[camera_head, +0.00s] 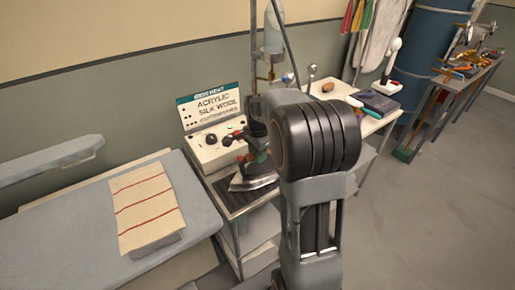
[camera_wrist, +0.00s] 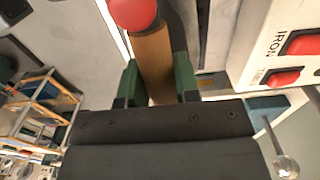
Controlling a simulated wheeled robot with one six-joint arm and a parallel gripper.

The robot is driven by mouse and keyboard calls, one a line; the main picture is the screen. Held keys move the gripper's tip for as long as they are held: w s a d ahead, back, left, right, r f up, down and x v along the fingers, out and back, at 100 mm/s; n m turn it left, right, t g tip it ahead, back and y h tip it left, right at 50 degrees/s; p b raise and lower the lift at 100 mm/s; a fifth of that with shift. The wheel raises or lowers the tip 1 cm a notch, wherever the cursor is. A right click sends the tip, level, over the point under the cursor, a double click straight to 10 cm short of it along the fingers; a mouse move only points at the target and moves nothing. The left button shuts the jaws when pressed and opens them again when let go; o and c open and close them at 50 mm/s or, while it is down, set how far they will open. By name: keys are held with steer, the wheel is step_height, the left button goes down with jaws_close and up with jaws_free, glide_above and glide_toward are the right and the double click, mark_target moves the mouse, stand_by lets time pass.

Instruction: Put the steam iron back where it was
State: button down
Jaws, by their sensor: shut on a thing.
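The steam iron (camera_head: 254,180) shows in the head view with its metal soleplate over the dark ribbed rest (camera_head: 237,200) on the small side stand. I cannot tell whether the soleplate touches the rest. In the wrist view my gripper (camera_wrist: 158,82) has its green fingers shut on the iron's brown handle (camera_wrist: 153,55), with a red knob (camera_wrist: 134,12) at the handle's far end. My arm hides part of the iron and most of the gripper in the head view.
A control box (camera_head: 212,148) with a fabric sign stands behind the iron; its red switches (camera_wrist: 284,77) are close on the right in the wrist view. A padded ironing table (camera_head: 70,225) with a folded striped cloth (camera_head: 145,208) lies left. A cluttered table is right.

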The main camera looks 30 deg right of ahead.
stand_by(0.4)
steer(key=c, duration=1.3)
jaws_free()
steer(key=shift+f, duration=0.25)
steer(key=o, duration=0.5)
steer(key=shift+c, duration=0.2)
steer(key=shift+r, duration=0.15)
step_height(320, 180, up, 11)
steer(key=shift+r, duration=0.1)
steer(key=s+a+f+n+t, duration=0.2)
steer(key=s+a+n, duration=0.3)
steer(key=s+n, duration=0.3)
steer(key=s+a+f+n+t, duration=0.2)
steer(key=s+a+f+n, duration=0.1)
steer(key=s+a+n, duration=0.3)
steer(key=s+n, duration=0.2)
steer(key=shift+s+n, duration=0.15)
steer(key=shift+n, duration=0.15)
